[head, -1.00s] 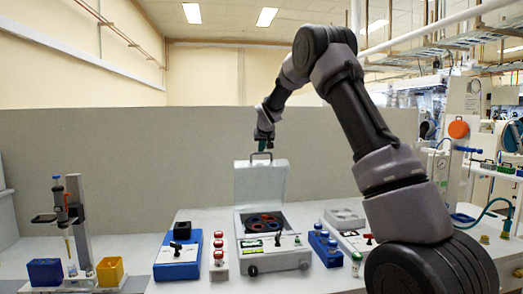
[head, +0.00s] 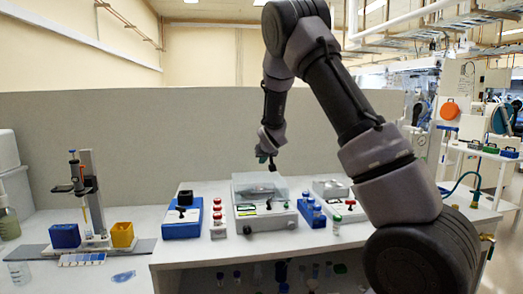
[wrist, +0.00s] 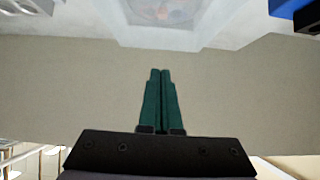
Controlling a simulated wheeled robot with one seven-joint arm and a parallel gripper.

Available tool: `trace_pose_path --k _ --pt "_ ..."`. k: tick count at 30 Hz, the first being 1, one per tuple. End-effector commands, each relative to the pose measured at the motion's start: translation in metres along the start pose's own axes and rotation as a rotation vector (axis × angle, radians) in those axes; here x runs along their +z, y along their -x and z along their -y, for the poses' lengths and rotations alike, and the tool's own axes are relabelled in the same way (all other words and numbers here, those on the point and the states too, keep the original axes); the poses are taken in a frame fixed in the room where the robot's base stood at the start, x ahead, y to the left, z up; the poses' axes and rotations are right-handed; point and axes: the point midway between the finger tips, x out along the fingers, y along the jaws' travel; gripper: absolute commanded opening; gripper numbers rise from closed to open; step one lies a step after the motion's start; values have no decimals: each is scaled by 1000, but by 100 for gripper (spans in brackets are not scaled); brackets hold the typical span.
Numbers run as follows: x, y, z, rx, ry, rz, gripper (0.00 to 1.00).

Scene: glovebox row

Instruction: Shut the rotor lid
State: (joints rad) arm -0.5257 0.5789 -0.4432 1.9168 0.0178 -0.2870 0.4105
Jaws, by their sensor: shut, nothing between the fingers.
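The centrifuge (head: 266,222) is a white box on the bench in the head view. Its pale rotor lid (head: 262,188) lies low over the rotor bowl; I cannot tell whether it is fully flush. In the wrist view, part of the lid (wrist: 215,20) is at the top edge, and the reddish rotor shows hazily through its window. My gripper (head: 272,166) is just above the lid, pointing down, shut and empty. Its green fingers (wrist: 160,72) are together in the wrist view, apart from the lid.
A blue device (head: 182,222) and red-capped vials (head: 217,215) stand left of the centrifuge. A blue vial rack (head: 311,212) and another white device (head: 345,205) stand to the right. A grey partition (head: 150,130) is behind the bench.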

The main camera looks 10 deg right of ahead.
Motion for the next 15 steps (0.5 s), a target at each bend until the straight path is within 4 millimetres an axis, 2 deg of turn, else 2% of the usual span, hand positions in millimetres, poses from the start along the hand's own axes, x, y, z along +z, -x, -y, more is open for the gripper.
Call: trace_pose_path --k 1,6,11,15 --pt "12 -1 -1 1 1 4 0" --pt "47 -5 -1 2 4 -43 0" --pt "71 -10 -2 2 1 -133 0" --pt "86 -14 -2 1 -1 -134 0"
